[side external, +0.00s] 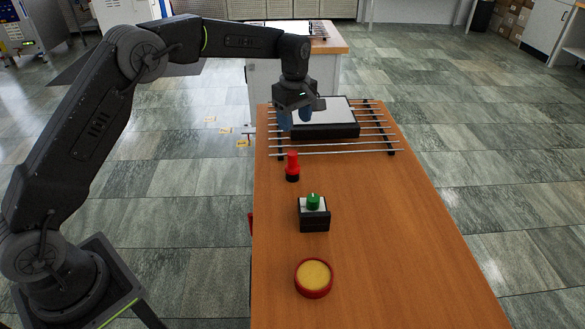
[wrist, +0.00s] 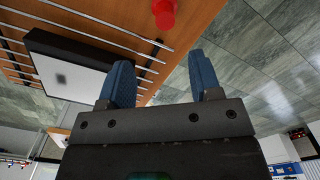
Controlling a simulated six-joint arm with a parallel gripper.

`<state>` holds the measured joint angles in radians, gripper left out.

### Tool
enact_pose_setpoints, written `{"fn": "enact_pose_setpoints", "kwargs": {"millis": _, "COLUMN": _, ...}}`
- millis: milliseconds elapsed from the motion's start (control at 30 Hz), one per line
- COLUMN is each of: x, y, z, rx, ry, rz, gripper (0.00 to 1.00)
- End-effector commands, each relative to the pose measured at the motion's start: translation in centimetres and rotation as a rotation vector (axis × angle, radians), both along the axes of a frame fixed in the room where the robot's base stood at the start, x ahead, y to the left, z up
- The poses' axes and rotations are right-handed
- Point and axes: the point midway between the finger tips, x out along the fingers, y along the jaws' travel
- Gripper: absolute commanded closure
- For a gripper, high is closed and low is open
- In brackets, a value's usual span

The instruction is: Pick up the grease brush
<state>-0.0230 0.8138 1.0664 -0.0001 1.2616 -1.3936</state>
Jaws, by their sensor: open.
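No object is clearly recognisable as a grease brush. An upright red piece with a black base (side external: 292,166) stands on the wooden table in front of the rod rack; it also shows at the top edge of the wrist view (wrist: 164,12). A green knob-like piece (side external: 313,201) sits on a small black block with a pale top (side external: 315,219), nearer the camera. My gripper (side external: 302,115) is open and empty, above the left part of the rack and beyond the red piece. Its blue fingers (wrist: 158,62) stand apart in the wrist view, touching nothing.
A rack of metal rods (side external: 335,151) carries a black-framed pale plate (side external: 345,131) at the table's far end. A red-rimmed round dish with a yellow top (side external: 314,278) stands nearest. The wooden table (side external: 410,250) is clear on the right.

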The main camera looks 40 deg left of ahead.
Motion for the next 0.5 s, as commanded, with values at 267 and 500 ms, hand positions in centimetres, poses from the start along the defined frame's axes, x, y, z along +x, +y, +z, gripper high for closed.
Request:
{"fn": "enact_pose_setpoints", "kwargs": {"millis": 267, "x": -0.2, "y": 0.0, "z": -5.3, "rx": 0.0, "ry": 0.004, "rz": -0.002, "gripper": 0.42}}
{"fn": "enact_pose_setpoints", "kwargs": {"millis": 500, "x": -0.1, "y": 0.0, "z": -7.7, "rx": 0.0, "ry": 0.001, "rz": -0.003, "gripper": 0.42}}
